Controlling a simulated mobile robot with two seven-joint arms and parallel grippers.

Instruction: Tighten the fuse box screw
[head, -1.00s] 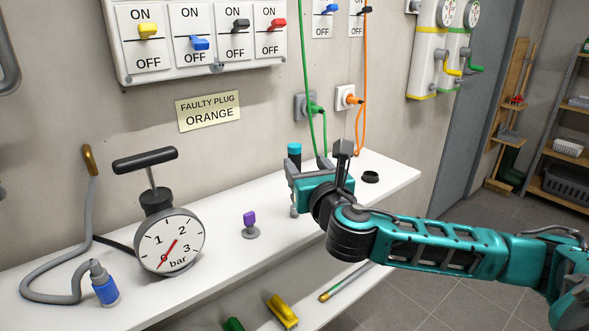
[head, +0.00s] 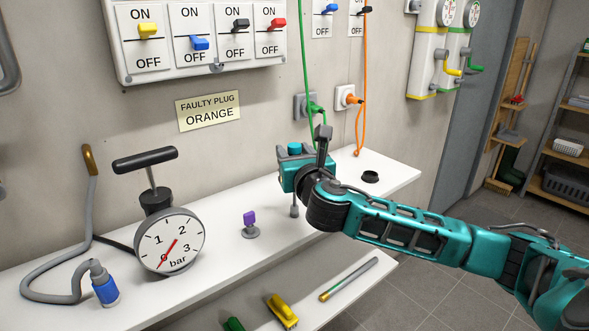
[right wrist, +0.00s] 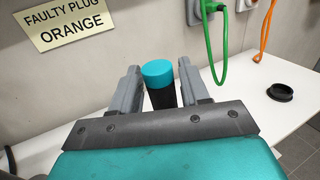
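The white switch panel (head: 190,70) with several coloured ON/OFF switches hangs on the wall; it looks like the fuse box. A small grey screw-like part (head: 215,68) sits at its lower edge. A tool with a black handle and teal cap (head: 294,148) stands upright at the shelf, mostly hidden by my right gripper (head: 288,163). In the right wrist view, this handle (right wrist: 161,90) stands between the fingers of my right gripper (right wrist: 158,70). The fingers are apart, with small gaps beside the handle. My left gripper is out of view.
The white shelf (head: 225,265) bears a pressure gauge pump (head: 168,240), a hose with a blue end (head: 106,290), a purple-topped piece (head: 250,220) and a black ring (head: 370,177). Green (head: 316,108) and orange (head: 350,98) plugs sit in wall sockets behind my right gripper.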

